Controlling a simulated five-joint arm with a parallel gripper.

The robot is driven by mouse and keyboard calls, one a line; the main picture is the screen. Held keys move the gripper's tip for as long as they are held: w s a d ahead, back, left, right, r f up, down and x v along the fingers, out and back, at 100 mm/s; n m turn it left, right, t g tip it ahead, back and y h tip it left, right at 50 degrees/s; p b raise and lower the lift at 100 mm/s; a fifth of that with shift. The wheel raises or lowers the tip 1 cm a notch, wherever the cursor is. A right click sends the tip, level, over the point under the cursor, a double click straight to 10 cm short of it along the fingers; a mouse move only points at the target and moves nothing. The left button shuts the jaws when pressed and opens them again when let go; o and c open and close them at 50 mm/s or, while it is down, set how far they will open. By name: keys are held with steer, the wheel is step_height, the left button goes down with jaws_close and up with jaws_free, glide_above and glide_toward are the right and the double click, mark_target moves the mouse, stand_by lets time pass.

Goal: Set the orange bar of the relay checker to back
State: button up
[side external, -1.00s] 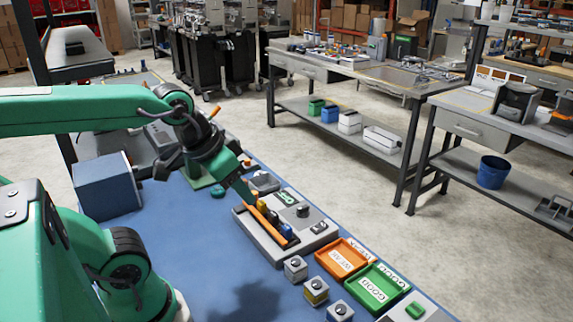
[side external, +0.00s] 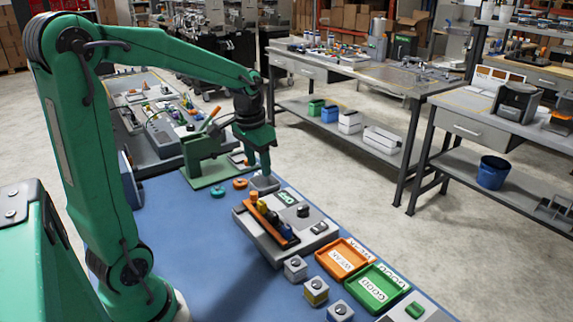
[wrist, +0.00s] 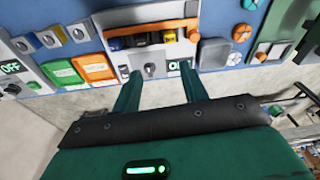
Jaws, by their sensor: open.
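The relay checker (side external: 301,228) is a grey box on the blue mat, with a dark knob, a green label and a slot of yellow, blue and dark blocks. Its orange bar (wrist: 150,29) runs along the slot's side away from the green label, with an orange round end at one end of the slot. My gripper (side external: 262,172) is open and empty, pointing down past the checker's far end, over a grey pad. In the wrist view, my gripper's fingers (wrist: 158,72) frame the checker's knob side without touching it.
Orange WEAK tray (side external: 342,257) and green GOOD tray (side external: 378,287) stand right of the checker. Several small button boxes (side external: 316,291) sit in front of them. A green stand (side external: 205,158) and an orange ring (side external: 240,184) lie beyond. The blue mat (side external: 195,255) is clear at left.

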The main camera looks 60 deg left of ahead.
steer(key=g, duration=0.2)
glide_above(254, 193)
steer(key=shift+n+h, duration=0.3)
step_height(254, 193, down, 6)
steer(key=shift+f, duration=0.25)
steer(key=shift+f, duration=3.9)
jaws_close()
